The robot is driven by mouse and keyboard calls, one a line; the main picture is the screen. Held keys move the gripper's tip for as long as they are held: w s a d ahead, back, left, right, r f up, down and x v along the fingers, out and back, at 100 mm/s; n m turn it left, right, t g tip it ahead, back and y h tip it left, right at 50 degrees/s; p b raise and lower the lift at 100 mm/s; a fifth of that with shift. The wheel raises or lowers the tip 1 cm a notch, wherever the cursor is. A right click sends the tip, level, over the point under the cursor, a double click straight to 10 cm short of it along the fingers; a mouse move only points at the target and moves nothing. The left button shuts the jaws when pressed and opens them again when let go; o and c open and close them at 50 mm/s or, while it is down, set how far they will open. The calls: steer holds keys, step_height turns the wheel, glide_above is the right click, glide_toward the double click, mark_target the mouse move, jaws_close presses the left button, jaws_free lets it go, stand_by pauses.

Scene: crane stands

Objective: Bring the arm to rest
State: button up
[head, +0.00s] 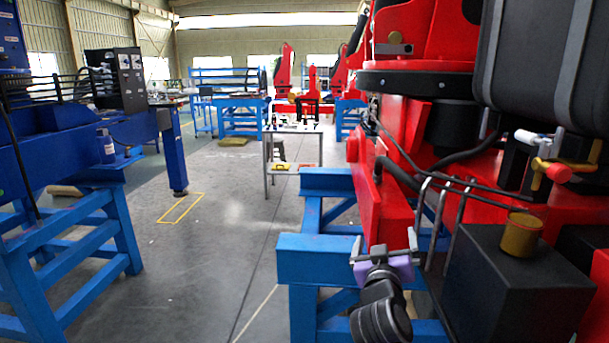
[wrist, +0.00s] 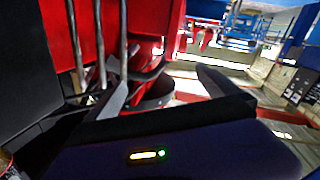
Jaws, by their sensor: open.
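My gripper (head: 384,250) is in the lower right of the head view, at the end of my black arm, in front of the red crane (head: 385,190) and the blue stand (head: 310,252). Its two fingers stand apart with nothing seen between them. In the wrist view my gripper (wrist: 165,90) also shows with its grey fingers spread wide. Behind the fingers there is red crane structure with grey bent rods (wrist: 98,45). I cannot tell whether the gripper touches anything.
Bent grey rods (head: 440,225), a black box (head: 505,285) and a brass-coloured cup (head: 521,235) are close right of my gripper. A blue bench (head: 75,220) stands at the left. A small table (head: 300,132) stands farther back. The grey floor between is clear.

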steer(key=s+a+f+n+y, duration=0.1)
steer(key=s+f+y, duration=0.1)
steer(key=s+f, duration=0.35)
steer(key=s+a+f+n+t+y, duration=0.1)
steer(key=s+f+y, duration=0.15)
steer(key=s, duration=0.65)
steer(key=s+a+f+y, duration=0.1)
steer(key=s+f, duration=0.3)
steer(key=s, duration=0.4)
steer(key=s+d+f+m+g, duration=0.1)
steer(key=s+d, duration=0.1)
steer(key=s, duration=1.6)
steer(key=s+d+m+g, duration=0.1)
steer(key=s+d+g, duration=0.1)
steer(key=s, duration=1.6)
steer(key=shift+s+d+f+m+g, duration=0.25)
steer(key=shift+s+f+m+g, duration=0.05)
steer(key=shift+f+m, duration=0.1)
